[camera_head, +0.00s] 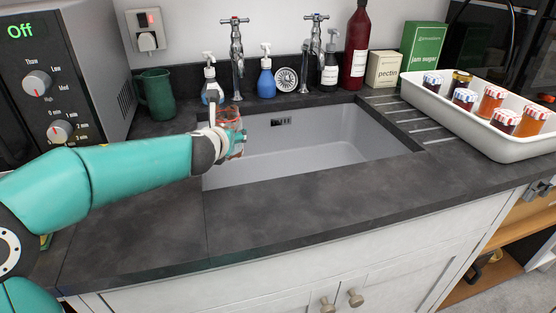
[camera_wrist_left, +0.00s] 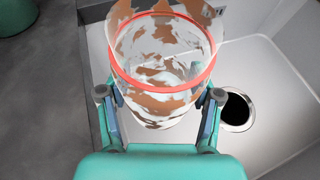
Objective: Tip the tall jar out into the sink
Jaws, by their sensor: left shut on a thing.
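The tall jar (camera_wrist_left: 158,75) is clear glass with an orange-red ring and patchy brown and white marks. In the left wrist view it sits between the two fingers of my left gripper (camera_wrist_left: 160,105), which is shut on it. In the head view the jar (camera_head: 231,120) is small and partly hidden by my left gripper (camera_head: 227,138), over the left end of the sink (camera_head: 300,146). I cannot tell the jar's exact tilt or how much it holds. The drain hole (camera_wrist_left: 236,109) shows to the right of the jar. My right gripper is not in view.
Two taps (camera_head: 237,60) (camera_head: 313,55) rise behind the sink, with a blue bottle (camera_head: 266,80) between them. A dark green jug (camera_head: 157,95) stands left, by the microwave (camera_head: 60,75). A white tray (camera_head: 475,120) of small jars is at right. The front counter is clear.

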